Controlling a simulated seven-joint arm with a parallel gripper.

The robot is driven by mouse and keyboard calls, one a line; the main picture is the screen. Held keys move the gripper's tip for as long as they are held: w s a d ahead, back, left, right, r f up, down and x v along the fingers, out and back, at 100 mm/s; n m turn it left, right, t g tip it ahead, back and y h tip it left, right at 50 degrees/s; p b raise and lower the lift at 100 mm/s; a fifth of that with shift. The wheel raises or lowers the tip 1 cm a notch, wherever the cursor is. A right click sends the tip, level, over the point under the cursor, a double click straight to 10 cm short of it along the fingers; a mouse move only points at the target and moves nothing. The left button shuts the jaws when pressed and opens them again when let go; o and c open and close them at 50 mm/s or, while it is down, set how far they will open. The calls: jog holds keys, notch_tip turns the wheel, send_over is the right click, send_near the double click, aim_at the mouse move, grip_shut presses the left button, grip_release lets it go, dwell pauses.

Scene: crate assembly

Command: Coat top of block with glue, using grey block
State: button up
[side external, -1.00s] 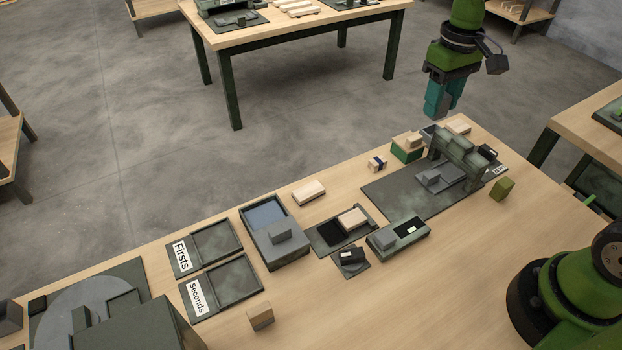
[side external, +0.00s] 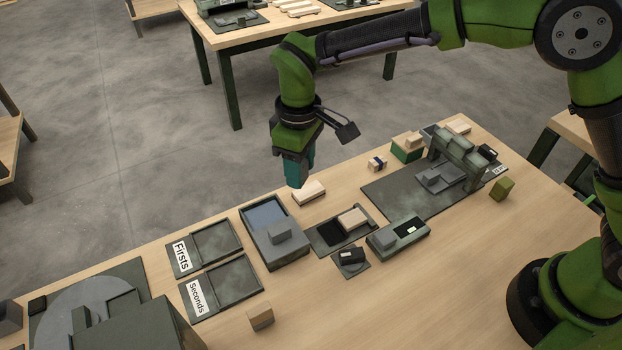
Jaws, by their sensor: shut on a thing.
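My gripper (side external: 297,180), with teal fingers, points down above the table's back edge. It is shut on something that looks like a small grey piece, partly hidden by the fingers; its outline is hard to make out. A pale wooden block (side external: 312,194) lies on the table just below and right of the fingertips, apparently apart from them. A grey box (side external: 288,252) with a blue-grey recess (side external: 264,214) stands in front, and a grey block (side external: 278,233) sits on its near part. Another wooden block (side external: 353,218) lies on a dark plate (side external: 323,249) beside a black pad (side external: 331,233).
Two trays labelled Firsts (side external: 218,241) and Seconds (side external: 231,288) lie at left. A grey fixture (side external: 460,155) rises from a dark mat (side external: 400,207) at right. A grey device (side external: 398,237) stands between.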

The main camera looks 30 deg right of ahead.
jog(key=a+f+n, duration=0.1)
jog(key=a+n, duration=0.1)
jog(key=a, duration=0.5)
send_over(267, 216)
jog(key=shift+f, duration=2.55)
jog(key=shift+f, duration=0.65)
notch_tip(267, 216, up, 7)
dwell(0.6)
dwell(0.5)
